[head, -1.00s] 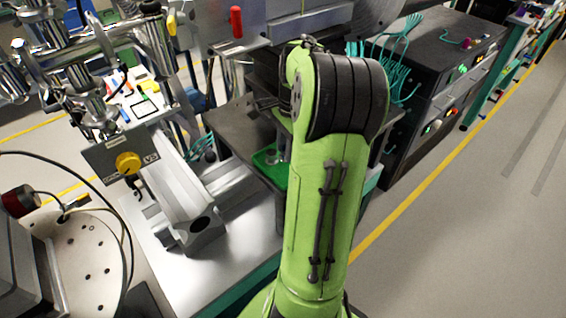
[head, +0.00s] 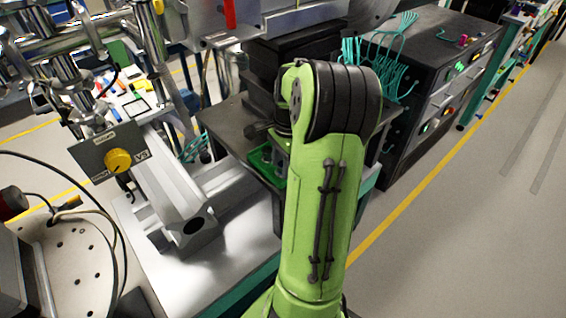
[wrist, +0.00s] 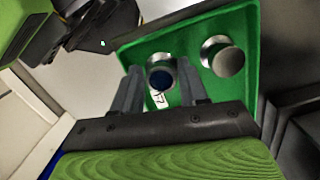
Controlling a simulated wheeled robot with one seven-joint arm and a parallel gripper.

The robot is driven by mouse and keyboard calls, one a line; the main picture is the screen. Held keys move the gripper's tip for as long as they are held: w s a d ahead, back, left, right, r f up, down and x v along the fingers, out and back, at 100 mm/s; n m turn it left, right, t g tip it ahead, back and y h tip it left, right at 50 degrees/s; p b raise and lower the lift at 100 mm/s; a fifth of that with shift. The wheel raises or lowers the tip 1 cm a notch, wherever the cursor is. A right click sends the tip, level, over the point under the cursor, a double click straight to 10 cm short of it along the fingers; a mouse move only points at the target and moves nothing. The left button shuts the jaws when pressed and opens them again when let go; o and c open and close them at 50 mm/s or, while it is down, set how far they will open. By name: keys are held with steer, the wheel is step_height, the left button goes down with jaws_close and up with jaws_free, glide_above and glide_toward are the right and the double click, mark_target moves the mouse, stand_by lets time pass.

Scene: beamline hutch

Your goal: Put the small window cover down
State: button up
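A green tray (wrist: 245,95) lies under my gripper in the wrist view; it also shows in the head view (head: 262,172), partly hidden by my arm. Two short round metal pieces stand in it. The smaller, with a dark blue face (wrist: 161,78), seems to be the small window cover. It sits between my fingertips, with a narrow gap on each side. The larger, with a grey face (wrist: 228,62), stands to its right, clear of the fingers. My gripper (wrist: 160,75) is open over the tray. In the head view my arm hides the fingers.
A small white label (wrist: 159,99) lies in the tray just below the blue-faced piece. A dark cabinet with teal cables (head: 425,75) stands behind right. A metal rail (head: 185,205) and a plate with a yellow knob (head: 118,160) stand left. The floor at right is clear.

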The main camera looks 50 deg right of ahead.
step_height(320, 180, up, 12)
steer(key=d+p, duration=0.1)
steer(key=p, duration=0.4)
steer(key=shift+s+d+r, duration=0.15)
steer(key=shift+s, duration=0.1)
